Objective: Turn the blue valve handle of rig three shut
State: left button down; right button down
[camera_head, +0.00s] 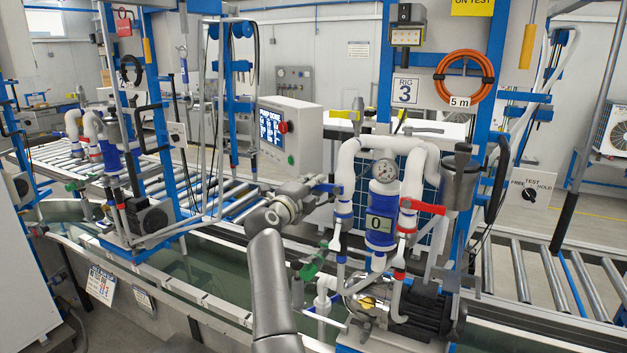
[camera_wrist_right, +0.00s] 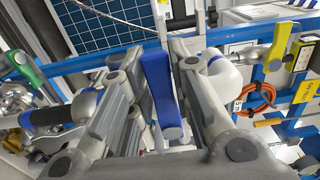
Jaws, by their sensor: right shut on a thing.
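In the head view the gripper mostly hides this handle. My left gripper is not in view.
A red handle (camera_head: 422,206) is on the rig's right pipe, and a green handle (camera_head: 314,262) sits low at its left, near my right arm. A grey control box (camera_head: 290,132) stands behind the gripper. Roller conveyors (camera_head: 225,197) run behind at the left.

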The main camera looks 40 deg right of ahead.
jog(key=shift+f, duration=0.1)
dwell(0.3)
jog(key=c, duration=1.3)
grip_release()
jog(key=v, duration=0.7)
jog(key=shift+a, duration=0.3)
jog(key=shift+d, duration=0.1)
